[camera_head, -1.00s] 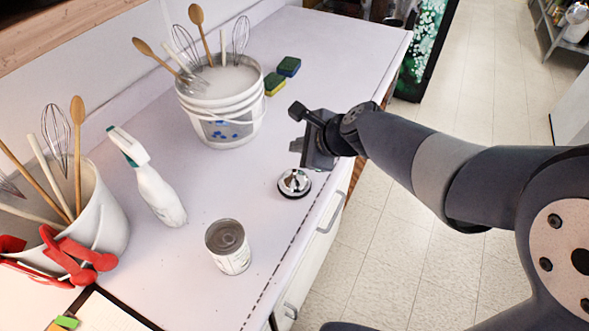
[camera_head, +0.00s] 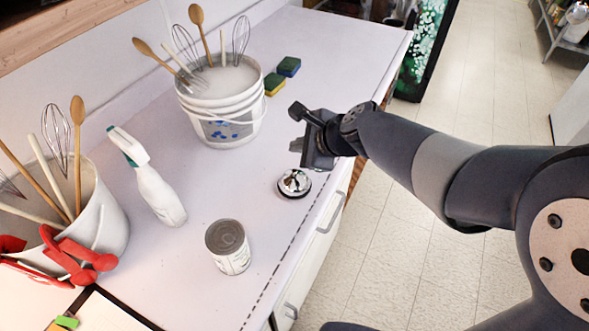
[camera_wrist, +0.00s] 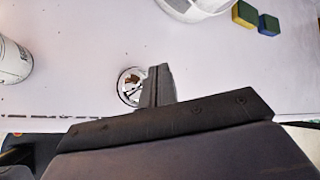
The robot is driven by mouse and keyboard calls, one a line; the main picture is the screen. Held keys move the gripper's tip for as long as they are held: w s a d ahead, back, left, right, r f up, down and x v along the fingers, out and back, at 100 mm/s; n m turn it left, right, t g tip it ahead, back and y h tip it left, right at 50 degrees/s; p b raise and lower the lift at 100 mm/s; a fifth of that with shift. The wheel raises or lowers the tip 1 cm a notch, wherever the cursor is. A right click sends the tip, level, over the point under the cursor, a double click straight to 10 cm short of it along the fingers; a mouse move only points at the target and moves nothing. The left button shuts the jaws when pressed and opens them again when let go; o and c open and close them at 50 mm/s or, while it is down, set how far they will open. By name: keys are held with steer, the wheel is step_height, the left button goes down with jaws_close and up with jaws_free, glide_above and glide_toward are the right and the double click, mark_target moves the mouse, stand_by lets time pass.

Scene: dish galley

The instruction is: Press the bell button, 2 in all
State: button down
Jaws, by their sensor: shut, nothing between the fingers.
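The bell (camera_head: 294,183) is a small chrome dome on a dark base, standing upright on the white counter near its front edge. It also shows in the wrist view (camera_wrist: 130,86), partly hidden behind my fingers. My gripper (camera_head: 298,146) is above the counter, a little up and to the right of the bell in the head view. In the wrist view my gripper (camera_wrist: 159,84) has its fingers together and empty, overlapping the bell's right side. The fingers look apart from the bell, with a gap in the head view.
A can (camera_head: 228,247) stands left of the bell, with a spray bottle (camera_head: 155,185) behind it. A white bucket with whisks and spoons (camera_head: 222,103) and two sponges (camera_head: 281,76) are farther back. A utensil crock (camera_head: 100,215) is at left. Counter around the bell is clear.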

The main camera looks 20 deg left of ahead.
mark_target(295, 172)
stand_by(0.4)
step_height(295, 172, up, 4)
steer(key=p, duration=0.7)
steer(key=shift+f, duration=0.2)
step_height(295, 172, down, 9)
steer(key=b, duration=0.8)
steer(key=shift+r, duration=0.15)
stand_by(1.6)
steer(key=shift+f+b, duration=0.4)
steer(key=shift+b, duration=0.15)
steer(key=shift+f+b, duration=0.5)
steer(key=shift+f, duration=0.05)
stand_by(0.4)
steer(key=shift+r, duration=0.1)
steer(key=shift+r+p, duration=0.9)
